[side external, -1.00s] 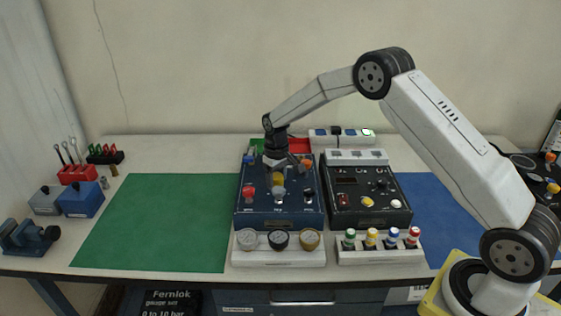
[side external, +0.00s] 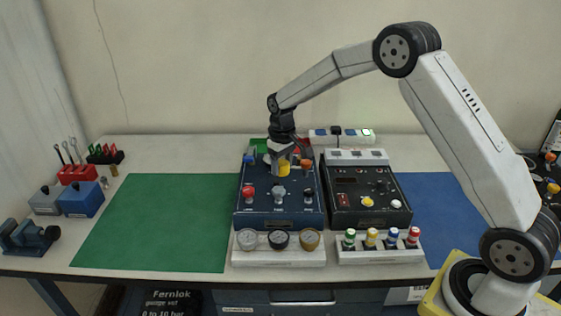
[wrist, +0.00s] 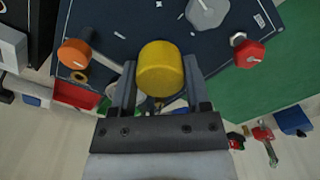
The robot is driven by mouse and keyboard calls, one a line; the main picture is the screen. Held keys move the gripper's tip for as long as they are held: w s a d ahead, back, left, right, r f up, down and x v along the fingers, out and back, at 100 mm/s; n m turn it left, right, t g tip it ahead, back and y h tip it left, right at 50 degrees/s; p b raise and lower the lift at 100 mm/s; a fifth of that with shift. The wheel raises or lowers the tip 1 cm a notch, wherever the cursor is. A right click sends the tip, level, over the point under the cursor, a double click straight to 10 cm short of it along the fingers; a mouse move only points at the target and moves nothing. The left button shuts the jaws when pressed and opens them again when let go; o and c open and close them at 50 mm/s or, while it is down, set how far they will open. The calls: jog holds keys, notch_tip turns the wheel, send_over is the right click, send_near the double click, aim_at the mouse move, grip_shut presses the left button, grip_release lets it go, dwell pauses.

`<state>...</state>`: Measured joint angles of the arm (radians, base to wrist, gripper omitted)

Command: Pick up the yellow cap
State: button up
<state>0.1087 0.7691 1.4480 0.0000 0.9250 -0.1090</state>
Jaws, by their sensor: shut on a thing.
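The yellow cap (side external: 284,169) is held by my gripper (side external: 284,164) above the back part of the dark blue panel (side external: 262,213) in the side view. In the wrist view the cap (wrist: 161,68) sits between the two grey fingers of my gripper (wrist: 160,80), one on each side, and they are shut on it. The cap appears raised off the panel. The panel surface right under the cap is partly hidden by the cap and the fingers.
An orange knob (wrist: 74,53), a red knob (wrist: 248,54) and a grey knob (wrist: 207,12) stand on the panel around the cap. A black panel (side external: 368,213) stands to the right. Gauges (side external: 279,239) stand in front. The green mat (side external: 160,225) is bare.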

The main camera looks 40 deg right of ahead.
jog(key=s+a+r, duration=0.1)
jog(key=s+r, duration=0.6)
jog(key=s, duration=0.4)
jog(key=shift+s, duration=0.3)
jog(key=shift+w, duration=0.1)
dwell(0.3)
jog(key=w+d+f, duration=0.3)
jog(key=w+d, duration=1.1)
jog(key=w, duration=0.2)
jog(key=shift+d+f, duration=0.15)
jog(key=shift+f, duration=0.05)
dwell(0.3)
jog(key=shift+f, duration=2.55)
